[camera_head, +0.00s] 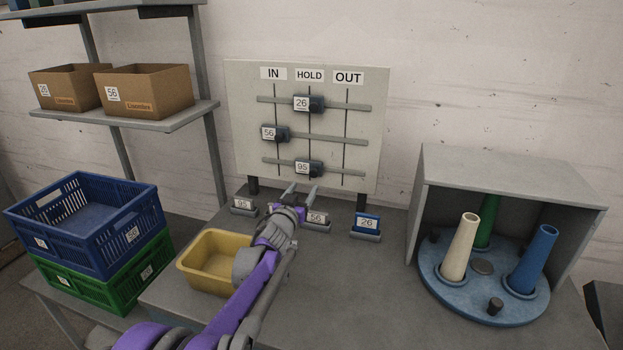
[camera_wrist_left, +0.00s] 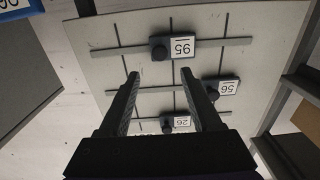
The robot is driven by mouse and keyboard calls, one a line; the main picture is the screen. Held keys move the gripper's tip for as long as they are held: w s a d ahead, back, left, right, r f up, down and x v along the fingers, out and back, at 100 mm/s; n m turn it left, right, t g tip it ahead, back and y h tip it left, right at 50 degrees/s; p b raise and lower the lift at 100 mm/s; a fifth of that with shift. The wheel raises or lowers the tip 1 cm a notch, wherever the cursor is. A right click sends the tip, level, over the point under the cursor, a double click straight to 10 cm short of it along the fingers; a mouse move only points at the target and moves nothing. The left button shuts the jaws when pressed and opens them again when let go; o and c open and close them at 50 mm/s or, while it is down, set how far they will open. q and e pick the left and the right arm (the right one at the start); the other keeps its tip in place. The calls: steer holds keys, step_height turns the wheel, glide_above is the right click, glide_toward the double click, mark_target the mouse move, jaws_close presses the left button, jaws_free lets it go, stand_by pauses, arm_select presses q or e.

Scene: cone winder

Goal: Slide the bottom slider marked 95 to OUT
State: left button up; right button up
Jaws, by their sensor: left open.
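The slider marked 95 (camera_head: 309,168) sits on the bottom rail (camera_head: 345,179) of the white board (camera_head: 240,90), at the HOLD line. The OUT label (camera_head: 348,77) heads the right-hand line. In the upside-down left wrist view, slider 95 (camera_wrist_left: 181,46) shows its dark round knob beyond the fingertips. My left gripper (camera_head: 301,189) is open and empty, just below and in front of slider 95, apart from it. Its two fingers (camera_wrist_left: 162,75) frame the space below the slider in the wrist view. My right gripper is not in view.
Slider 26 (camera_head: 309,103) is at HOLD and slider 56 (camera_head: 275,133) at IN. Small label stands, including blue 26 (camera_head: 366,226), line the table below the board. A yellow bin (camera_head: 205,250) is left of my arm. A grey housing (camera_head: 510,180) with cones stands right.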

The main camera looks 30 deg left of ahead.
mark_target(313, 174)
arm_select(q)
steer(key=x, duration=0.8)
steer(key=shift+w+a, duration=0.1)
steer(key=shift+w, duration=0.15)
jaws_close()
stand_by(1.0)
